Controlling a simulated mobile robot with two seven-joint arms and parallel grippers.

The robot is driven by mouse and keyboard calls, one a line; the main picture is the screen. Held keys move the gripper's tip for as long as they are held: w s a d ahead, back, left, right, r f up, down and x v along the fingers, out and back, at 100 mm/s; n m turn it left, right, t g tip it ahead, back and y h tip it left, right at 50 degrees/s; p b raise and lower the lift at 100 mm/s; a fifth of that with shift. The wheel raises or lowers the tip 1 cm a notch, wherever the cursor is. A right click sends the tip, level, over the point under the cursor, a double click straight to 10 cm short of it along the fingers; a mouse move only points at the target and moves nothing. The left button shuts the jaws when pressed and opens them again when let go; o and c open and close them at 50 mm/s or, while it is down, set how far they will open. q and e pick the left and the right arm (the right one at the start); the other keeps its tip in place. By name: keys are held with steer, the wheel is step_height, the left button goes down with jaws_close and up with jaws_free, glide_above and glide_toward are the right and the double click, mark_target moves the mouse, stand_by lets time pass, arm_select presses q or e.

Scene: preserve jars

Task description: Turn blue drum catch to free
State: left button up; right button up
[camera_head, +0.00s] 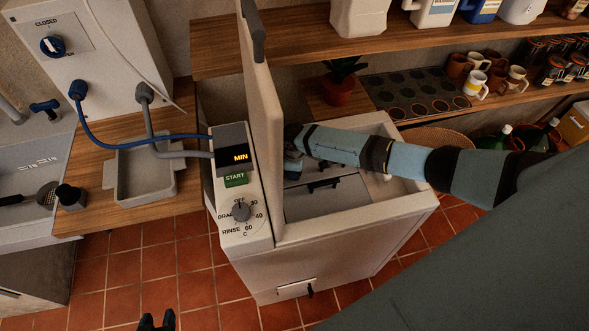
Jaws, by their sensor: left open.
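The open top-loading washer (335,245) stands in the middle, its lid (262,110) raised. Inside lies a grey drum flap (328,200) with a dark fitting (322,185). I cannot clearly make out a blue catch on it. My right arm comes in from the right over the washer. Its gripper (293,162) is low inside the opening, just right of the lid and partly hidden by it. I cannot tell whether it touches the catch or how its fingers stand. My left gripper (157,321) shows only its dark fingertips at the bottom edge, apart and empty, over the floor.
The washer's control panel (241,215) has a dial and a MIN display. A blue hose (130,146) runs from the wall box (88,50) to the washer. A grey tray (143,172) stands on the left counter. Shelves (300,35) hold jugs, mugs and jars behind.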

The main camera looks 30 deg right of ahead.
steer(key=o, duration=0.9)
steer(key=shift+o, duration=0.2)
steer(key=shift+r, duration=0.15)
step_height(320, 180, up, 14)
steer(key=shift+b, duration=0.4)
steer(key=shift+f, duration=0.2)
